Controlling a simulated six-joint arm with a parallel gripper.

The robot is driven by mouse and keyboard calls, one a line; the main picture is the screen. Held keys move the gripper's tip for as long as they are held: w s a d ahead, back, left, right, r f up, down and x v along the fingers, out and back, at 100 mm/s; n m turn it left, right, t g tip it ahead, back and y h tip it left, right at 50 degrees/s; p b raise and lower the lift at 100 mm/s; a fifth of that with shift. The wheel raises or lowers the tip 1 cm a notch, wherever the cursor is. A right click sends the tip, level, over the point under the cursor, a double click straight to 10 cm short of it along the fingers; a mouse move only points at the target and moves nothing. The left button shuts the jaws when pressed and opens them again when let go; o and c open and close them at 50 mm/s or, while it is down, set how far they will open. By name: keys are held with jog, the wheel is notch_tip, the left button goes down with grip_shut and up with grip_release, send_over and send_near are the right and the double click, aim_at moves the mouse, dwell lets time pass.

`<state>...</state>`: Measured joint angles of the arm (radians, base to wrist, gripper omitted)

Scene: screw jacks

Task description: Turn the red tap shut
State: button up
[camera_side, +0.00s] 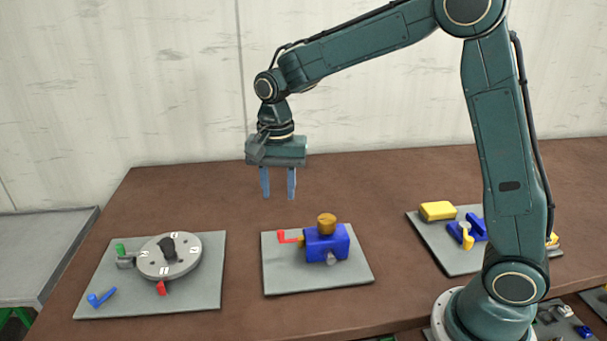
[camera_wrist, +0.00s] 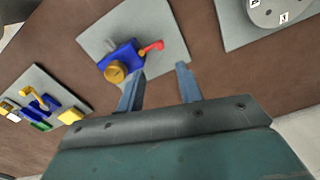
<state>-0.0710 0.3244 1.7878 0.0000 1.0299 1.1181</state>
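The red tap (camera_side: 288,238) is a small red handle on the left side of a blue block (camera_side: 326,243) on the middle grey plate (camera_side: 290,276). A brass-coloured round knob (camera_side: 326,223) sits on top of the block and a grey stub (camera_side: 331,258) sticks out of its front. In the wrist view the red tap (camera_wrist: 152,46) shows beyond my fingertips, beside the blue block (camera_wrist: 121,57). My gripper (camera_side: 278,196) is open and empty, pointing down. It hangs above and behind the red tap, apart from it. Its two blue fingers also show in the wrist view (camera_wrist: 158,82).
The left plate (camera_side: 205,285) carries a grey dial (camera_side: 168,257) with a black knob, green and red parts and a blue lever (camera_side: 101,298). The right plate (camera_side: 448,262) holds a yellow block (camera_side: 437,211) and a blue part with a yellow lever (camera_side: 466,236). Bare brown table lies between plates.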

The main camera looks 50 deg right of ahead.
aim_at(281, 232)
notch_tip(281, 232, down, 11)
jog(key=shift+f, duration=0.2)
dwell(0.4)
grip_shut()
